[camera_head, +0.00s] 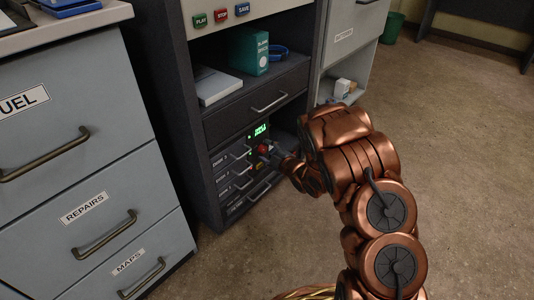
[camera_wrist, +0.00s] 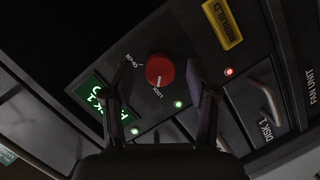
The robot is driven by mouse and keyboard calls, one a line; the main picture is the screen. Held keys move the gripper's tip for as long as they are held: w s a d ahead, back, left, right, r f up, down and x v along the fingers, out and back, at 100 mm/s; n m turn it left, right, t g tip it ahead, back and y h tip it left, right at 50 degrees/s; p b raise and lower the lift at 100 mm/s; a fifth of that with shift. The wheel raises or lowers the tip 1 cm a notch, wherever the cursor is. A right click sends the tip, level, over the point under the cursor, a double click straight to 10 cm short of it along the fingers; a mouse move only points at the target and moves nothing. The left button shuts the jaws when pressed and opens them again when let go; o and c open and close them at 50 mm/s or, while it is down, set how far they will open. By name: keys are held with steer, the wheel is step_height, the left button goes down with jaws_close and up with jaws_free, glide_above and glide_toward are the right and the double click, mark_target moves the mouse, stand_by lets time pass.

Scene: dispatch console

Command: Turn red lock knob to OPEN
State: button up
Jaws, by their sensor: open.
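The red lock knob (camera_wrist: 159,70) is on a dark panel, with a white pointer line on its face. The words OPEN and LOCK are printed beside it, and the line points toward LOCK. In the wrist view my gripper (camera_wrist: 160,88) is open, with one finger on each side of the knob and visible gaps between. In the head view the knob (camera_head: 263,149) is small and low in the console, and my gripper (camera_head: 277,155) is right in front of it. The fingertips are hard to make out there.
A lit green display (camera_wrist: 97,98), a yellow REBUILD label (camera_wrist: 222,23) and a red light (camera_wrist: 229,71) are near the knob. Disk drawers with handles (camera_wrist: 270,104) lie beside it. A closed drawer (camera_head: 257,105) is above. Grey cabinets (camera_head: 80,130) stand at left; open floor (camera_head: 460,150) lies at right.

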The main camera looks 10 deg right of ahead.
jaws_close()
stand_by(0.4)
